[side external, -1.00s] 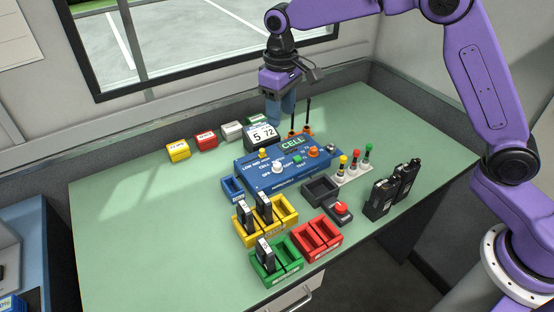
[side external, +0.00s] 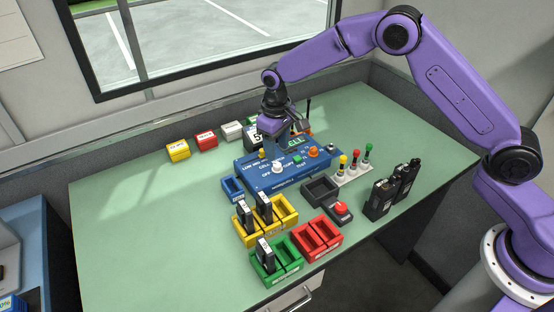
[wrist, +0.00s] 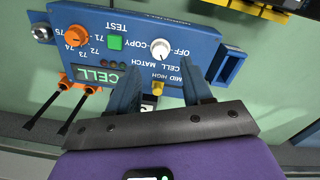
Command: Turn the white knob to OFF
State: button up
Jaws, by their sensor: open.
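The white knob (side external: 278,167) sits upright on the blue control box (side external: 262,178), beside printed OFF and COPY labels. It also shows in the wrist view (wrist: 160,48), just beyond the fingertips. Which mark its pointer faces is too small to tell. My gripper (wrist: 162,68) is open and empty, with one blue finger on each side of the picture's middle. The knob is apart from the fingers. In the side external view my gripper (side external: 270,142) hangs over the back of the box, and its hand partly covers the green CELL display (side external: 297,142).
A yellow knob (wrist: 158,87) lies between my fingers in the wrist view; an orange knob (side external: 313,152) and green button (side external: 297,160) share the box. Yellow (side external: 249,240), red (side external: 329,247) and green (side external: 256,275) trays stand in front. The table's left is clear.

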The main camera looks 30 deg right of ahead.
aim_at(277, 164)
jog(key=shift+f, duration=2.7)
jog(key=shift+c, duration=0.4)
grip_shut()
